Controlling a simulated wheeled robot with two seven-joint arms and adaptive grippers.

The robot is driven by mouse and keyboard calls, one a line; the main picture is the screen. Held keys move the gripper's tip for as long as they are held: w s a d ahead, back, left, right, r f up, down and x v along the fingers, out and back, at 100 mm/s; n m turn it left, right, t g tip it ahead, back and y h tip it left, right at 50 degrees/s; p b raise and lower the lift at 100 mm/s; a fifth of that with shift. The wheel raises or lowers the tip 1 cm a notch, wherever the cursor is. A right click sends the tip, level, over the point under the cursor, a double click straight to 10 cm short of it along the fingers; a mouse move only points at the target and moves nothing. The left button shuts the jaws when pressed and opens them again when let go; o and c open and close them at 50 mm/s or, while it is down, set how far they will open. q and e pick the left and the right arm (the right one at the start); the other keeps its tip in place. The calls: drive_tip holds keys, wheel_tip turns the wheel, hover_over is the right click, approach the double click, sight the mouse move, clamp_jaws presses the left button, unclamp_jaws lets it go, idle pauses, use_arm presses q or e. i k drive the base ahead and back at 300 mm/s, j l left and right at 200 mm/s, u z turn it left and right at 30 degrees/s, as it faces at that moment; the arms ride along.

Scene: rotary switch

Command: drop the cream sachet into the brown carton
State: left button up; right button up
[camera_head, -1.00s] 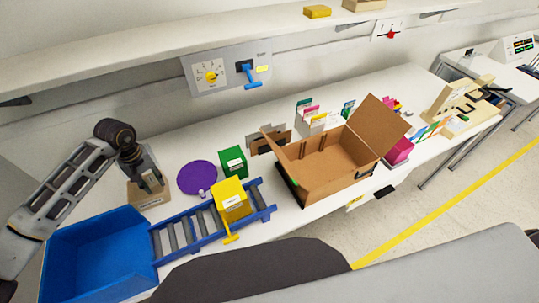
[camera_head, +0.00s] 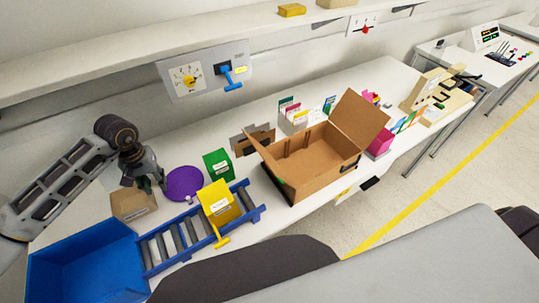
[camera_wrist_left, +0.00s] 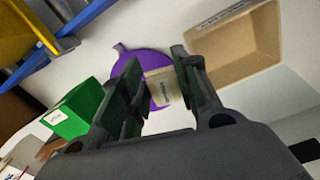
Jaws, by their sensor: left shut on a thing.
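The cream sachet (camera_wrist_left: 163,87) is a small pale packet with a dark label. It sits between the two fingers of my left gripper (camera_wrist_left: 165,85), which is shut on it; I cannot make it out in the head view. In the head view my left gripper (camera_head: 152,184) is at the left, between a small tan box and the purple disc. The large brown carton (camera_head: 316,176) stands open on the bench, right of centre and well to the right of this gripper. Its flaps are up and the inside that shows looks empty. My right gripper is not in view.
The small tan open box (camera_head: 133,205) stands beside my left gripper. The purple disc (camera_head: 184,183), green box (camera_head: 218,163) and yellow box (camera_head: 219,203) on a blue roller track (camera_head: 165,262) lie between gripper and carton. A blue bin (camera_head: 85,270) is front left.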

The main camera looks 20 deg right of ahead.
sight(305, 168)
drive_tip(key=l+z, duration=0.2)
drive_tip(key=i+l+z, duration=0.15)
drive_tip(key=l, duration=0.25)
drive_tip(key=i+l+z, duration=0.2)
drive_tip(key=k+l+z, duration=0.45)
drive_tip(key=l+z, duration=0.2)
drive_tip(key=l, duration=0.15)
